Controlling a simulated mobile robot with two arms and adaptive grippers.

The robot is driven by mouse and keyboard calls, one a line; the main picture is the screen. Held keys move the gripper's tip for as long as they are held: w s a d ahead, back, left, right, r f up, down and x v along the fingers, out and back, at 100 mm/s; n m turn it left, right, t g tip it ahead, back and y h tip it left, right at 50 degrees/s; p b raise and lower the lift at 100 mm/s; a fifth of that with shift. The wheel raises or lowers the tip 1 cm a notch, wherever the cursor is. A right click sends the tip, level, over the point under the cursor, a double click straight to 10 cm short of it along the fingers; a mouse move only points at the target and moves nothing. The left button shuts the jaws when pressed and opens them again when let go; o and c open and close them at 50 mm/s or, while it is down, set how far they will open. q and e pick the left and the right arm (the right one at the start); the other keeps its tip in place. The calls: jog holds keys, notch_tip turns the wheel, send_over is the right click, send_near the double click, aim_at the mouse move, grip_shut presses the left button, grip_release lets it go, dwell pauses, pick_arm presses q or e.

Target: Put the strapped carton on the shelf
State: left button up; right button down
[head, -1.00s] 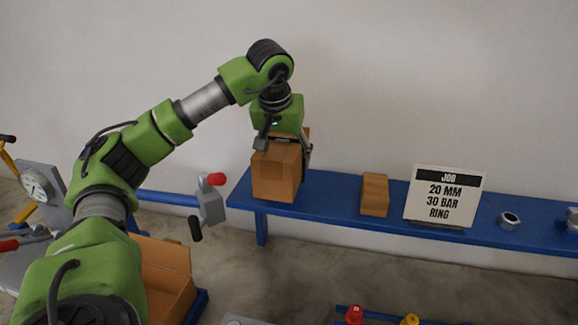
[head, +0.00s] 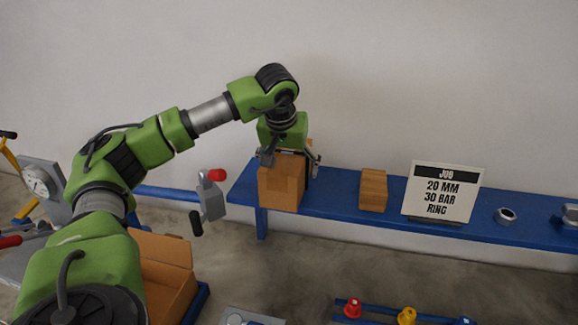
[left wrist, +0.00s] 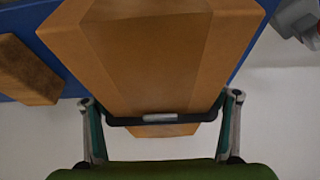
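The strapped carton (head: 281,187) is a brown box standing upright near the left end of the blue shelf (head: 335,202). In the left wrist view the carton (left wrist: 150,60) fills the middle, and a dark strap with a grey piece (left wrist: 160,117) crosses it between my fingers. My left gripper (head: 291,160) is over the carton's top, with its fingers spread on either side. In the left wrist view the left gripper (left wrist: 163,125) shows small gaps between its fingers and the carton sides. My right gripper is in neither view.
A wooden block (head: 373,190), a job sign (head: 441,192) and a metal nut (head: 505,216) stand along the shelf to the right. A grey device with a red knob (head: 211,198) is left of the carton. An open cardboard box (head: 165,270) is below left.

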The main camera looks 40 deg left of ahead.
pick_arm(q)
jog(key=shift+s+r, duration=0.1)
jog(key=shift+r, duration=0.4)
jog(key=b+v, duration=0.2)
jog(key=v, duration=0.9)
jog(key=shift+s, duration=0.1)
